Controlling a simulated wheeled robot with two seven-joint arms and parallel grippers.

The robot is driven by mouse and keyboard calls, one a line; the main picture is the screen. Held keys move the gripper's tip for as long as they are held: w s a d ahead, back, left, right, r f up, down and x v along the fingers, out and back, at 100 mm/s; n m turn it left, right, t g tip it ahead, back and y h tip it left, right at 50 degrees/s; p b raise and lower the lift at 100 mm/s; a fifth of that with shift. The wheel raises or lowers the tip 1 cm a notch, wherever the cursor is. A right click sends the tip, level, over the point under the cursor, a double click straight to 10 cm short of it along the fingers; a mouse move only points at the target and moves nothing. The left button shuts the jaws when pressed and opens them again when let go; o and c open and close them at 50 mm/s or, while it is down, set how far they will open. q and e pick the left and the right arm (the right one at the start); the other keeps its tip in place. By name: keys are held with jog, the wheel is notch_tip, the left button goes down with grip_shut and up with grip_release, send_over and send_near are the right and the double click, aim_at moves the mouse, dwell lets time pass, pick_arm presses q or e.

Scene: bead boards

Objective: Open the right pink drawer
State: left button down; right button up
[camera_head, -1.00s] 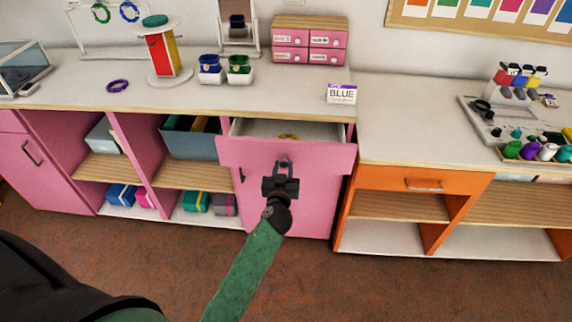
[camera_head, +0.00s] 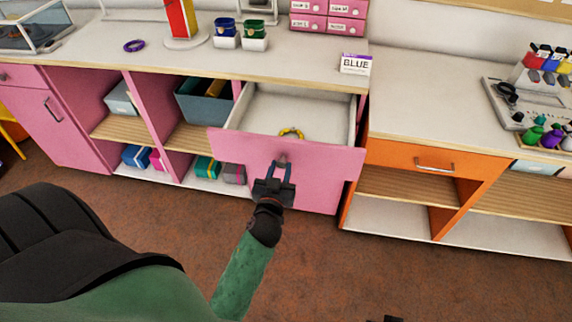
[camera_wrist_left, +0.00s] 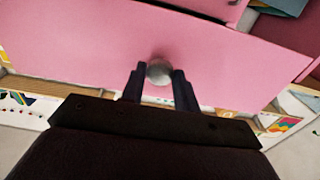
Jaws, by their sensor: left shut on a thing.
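The right pink drawer (camera_head: 240,148) is pulled out of the pink cabinet in the head view, with its white inside showing. A yellow ring (camera_head: 291,133) lies in it near the front panel. My left gripper (camera_head: 281,168) is at the middle of the drawer front, shut on the drawer's handle. In the left wrist view the round grey knob (camera_wrist_left: 159,73) sits between the two dark fingers (camera_wrist_left: 158,85), against the pink front. My right gripper cannot be made out; only a small dark part shows at the bottom edge of the head view.
The orange cabinet with its drawer (camera_head: 415,158) stands to the right. A sign reading BLUE (camera_head: 355,64) stands on the white counter above. Open shelves with bins (camera_head: 205,108) are to the left. The brown floor (camera_head: 330,270) in front is clear.

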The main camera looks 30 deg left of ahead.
pick_arm(q)
jog(key=shift+s, duration=0.2)
pick_arm(e)
jog(key=shift+w, duration=0.1)
pick_arm(q)
jog(key=c, duration=1)
grip_release()
jog(key=shift+c, duration=0.2)
pick_arm(e)
jog(key=shift+d, duration=0.15)
